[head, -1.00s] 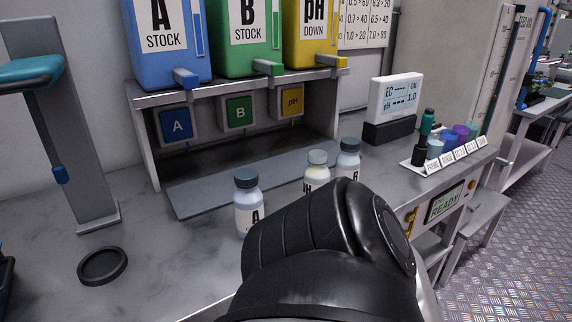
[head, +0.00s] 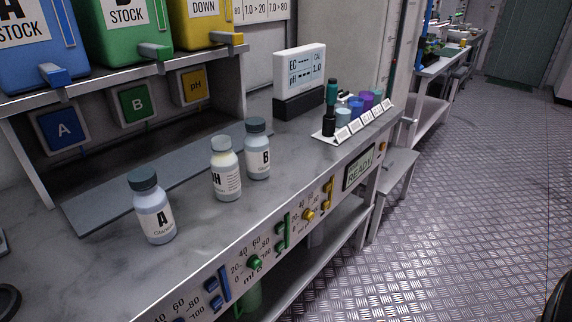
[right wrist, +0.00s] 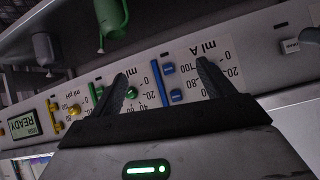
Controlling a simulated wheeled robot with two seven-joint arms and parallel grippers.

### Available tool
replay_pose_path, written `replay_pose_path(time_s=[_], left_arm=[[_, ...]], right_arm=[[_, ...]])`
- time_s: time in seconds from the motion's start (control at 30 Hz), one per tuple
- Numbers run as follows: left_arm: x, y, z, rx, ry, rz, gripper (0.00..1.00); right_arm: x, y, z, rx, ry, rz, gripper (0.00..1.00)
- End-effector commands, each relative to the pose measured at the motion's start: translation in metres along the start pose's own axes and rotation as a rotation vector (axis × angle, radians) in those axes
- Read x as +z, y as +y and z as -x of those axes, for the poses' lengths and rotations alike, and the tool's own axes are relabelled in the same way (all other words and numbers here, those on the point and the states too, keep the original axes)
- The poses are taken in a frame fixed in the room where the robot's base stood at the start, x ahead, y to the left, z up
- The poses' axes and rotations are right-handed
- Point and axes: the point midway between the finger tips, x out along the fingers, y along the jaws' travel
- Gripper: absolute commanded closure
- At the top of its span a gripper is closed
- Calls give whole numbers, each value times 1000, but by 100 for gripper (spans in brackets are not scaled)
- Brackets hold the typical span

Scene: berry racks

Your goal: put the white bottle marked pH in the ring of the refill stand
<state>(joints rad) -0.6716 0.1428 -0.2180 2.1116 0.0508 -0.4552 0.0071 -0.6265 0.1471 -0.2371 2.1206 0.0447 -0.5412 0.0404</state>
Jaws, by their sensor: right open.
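The white pH bottle (head: 225,169) with a pale cap stands upright on the grey bench in the head view, between bottle A (head: 152,207) and bottle B (head: 257,149). Both of those have dark caps. My right gripper (right wrist: 160,82) shows only in the right wrist view. Its two fingers are apart with nothing between them, facing the bench's front panel of dials and sliders. My left gripper is not in view. I cannot make out the ring of the refill stand; a black ring-like disc (head: 8,301) is cut off at the left edge.
A shelf (head: 120,78) with blue, green and yellow stock containers stands behind the bottles. An EC meter (head: 300,75) and a rack of small coloured vials (head: 352,120) are to the right. The bench (head: 100,270) is clear in front of bottle A at the left.

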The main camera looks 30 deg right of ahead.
Motion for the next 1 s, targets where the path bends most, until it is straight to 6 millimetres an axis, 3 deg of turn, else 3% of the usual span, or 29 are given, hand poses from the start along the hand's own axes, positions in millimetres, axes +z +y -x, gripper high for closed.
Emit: replay_pose_path(time_s=[0.17, 0.4, 0.7, 0.83, 1.0], left_arm=[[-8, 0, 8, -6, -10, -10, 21], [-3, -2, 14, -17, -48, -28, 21], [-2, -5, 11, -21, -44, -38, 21], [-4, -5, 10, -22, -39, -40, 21], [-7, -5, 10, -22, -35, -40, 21]], right_arm=[[-61, -11, -12, -3, -126, -35, 20], [-167, -5, 6, 229, -313, -128, 20], [-291, 9, -3, 523, -63, -256, 20], [-322, 16, 0, 591, 29, -298, 20], [-334, 25, -5, 622, 69, -318, 20]])
